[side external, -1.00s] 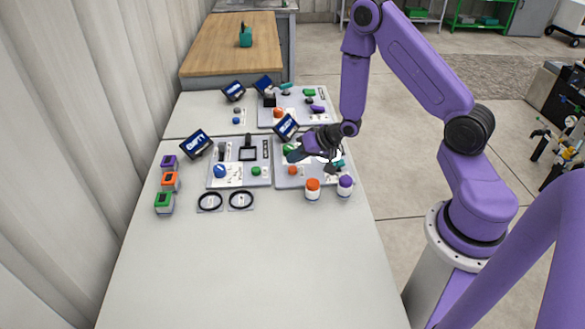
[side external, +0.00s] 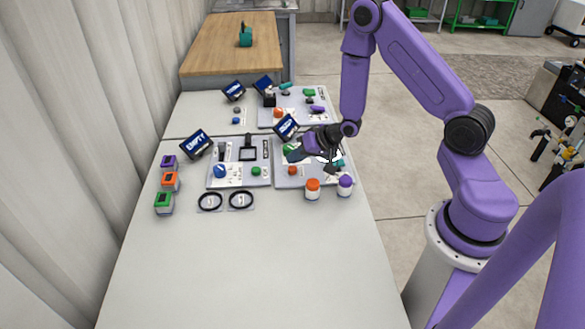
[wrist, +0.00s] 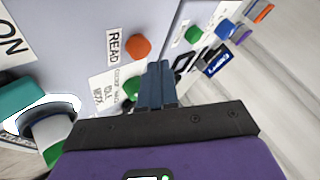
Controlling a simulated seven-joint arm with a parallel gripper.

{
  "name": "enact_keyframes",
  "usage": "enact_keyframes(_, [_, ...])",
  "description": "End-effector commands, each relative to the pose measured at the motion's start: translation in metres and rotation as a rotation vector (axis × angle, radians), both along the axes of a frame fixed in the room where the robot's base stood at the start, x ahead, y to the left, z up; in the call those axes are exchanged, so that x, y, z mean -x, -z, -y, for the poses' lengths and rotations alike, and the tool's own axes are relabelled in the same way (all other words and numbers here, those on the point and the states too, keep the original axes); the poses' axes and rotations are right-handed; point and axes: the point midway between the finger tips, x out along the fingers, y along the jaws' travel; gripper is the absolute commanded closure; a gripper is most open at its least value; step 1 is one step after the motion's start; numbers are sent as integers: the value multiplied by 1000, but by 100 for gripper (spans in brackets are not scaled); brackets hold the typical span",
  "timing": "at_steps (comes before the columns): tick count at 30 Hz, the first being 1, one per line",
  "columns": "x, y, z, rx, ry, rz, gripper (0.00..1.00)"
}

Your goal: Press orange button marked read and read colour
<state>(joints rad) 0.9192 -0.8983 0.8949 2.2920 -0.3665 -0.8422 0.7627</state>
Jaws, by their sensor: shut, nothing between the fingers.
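The orange button (wrist: 138,47) beside the READ label (wrist: 114,46) shows in the wrist view on a grey panel. The same button (side external: 292,170) shows small in the side view, on the right-hand panel of the near station. My gripper (wrist: 156,68) is shut, with nothing between its fingers. In the wrist view its fingertips appear just below and to the right of the orange button and do not cover it. In the side view my gripper (side external: 293,156) hangs over that panel. A small screen (side external: 286,126) behind the panel has lettering too small to read.
A green button (wrist: 132,88) lies close to the fingers. Orange-topped (side external: 313,189) and purple-topped (side external: 345,186) jars stand before the panel. The table's front is clear.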

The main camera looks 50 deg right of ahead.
Motion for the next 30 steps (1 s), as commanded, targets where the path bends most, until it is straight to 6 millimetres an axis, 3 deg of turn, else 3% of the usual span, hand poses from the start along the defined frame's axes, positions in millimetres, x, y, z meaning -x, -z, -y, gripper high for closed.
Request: enact_keyframes(30, [0, 9, 0, 0, 0, 0, 100])
